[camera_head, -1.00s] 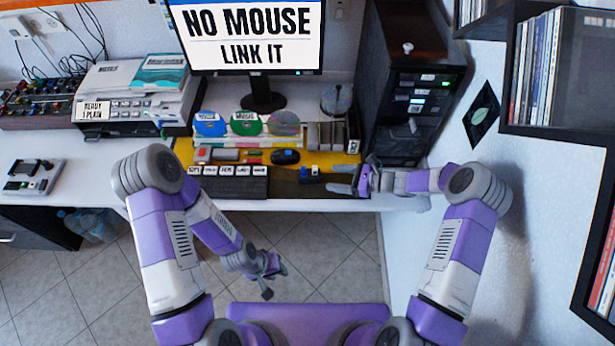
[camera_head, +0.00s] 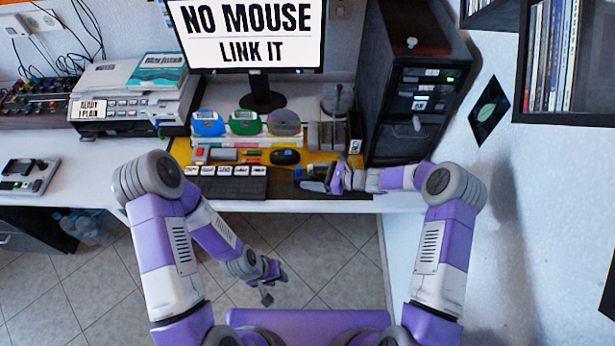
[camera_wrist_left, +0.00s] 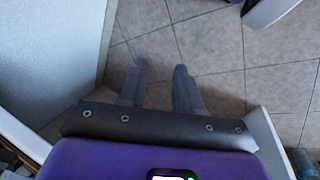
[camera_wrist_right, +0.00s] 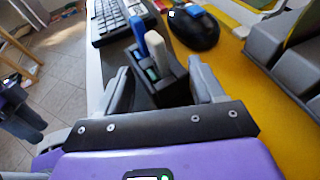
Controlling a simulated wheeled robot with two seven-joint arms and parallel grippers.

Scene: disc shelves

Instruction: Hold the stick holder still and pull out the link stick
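The stick holder (camera_wrist_right: 175,90) is a small dark block on the desk, with a blue stick (camera_wrist_right: 138,32) and a white stick (camera_wrist_right: 157,48) standing up in it in the right wrist view. A teal patch shows low between them. I cannot tell which is the link stick. My right gripper (camera_wrist_right: 160,88) is open, with one finger on each side of the holder; contact is not clear. In the head view, my right gripper (camera_head: 320,181) is at the desk's front edge, partly hiding the holder. My left gripper (camera_head: 275,287) is open and empty above the floor, away from the desk.
A keyboard (camera_head: 233,187) lies left of the holder, and a black mouse (camera_head: 285,157) lies behind it. Grey disc racks (camera_head: 326,136) and a dark tower (camera_head: 413,95) stand behind and to the right. The wall is close on the right.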

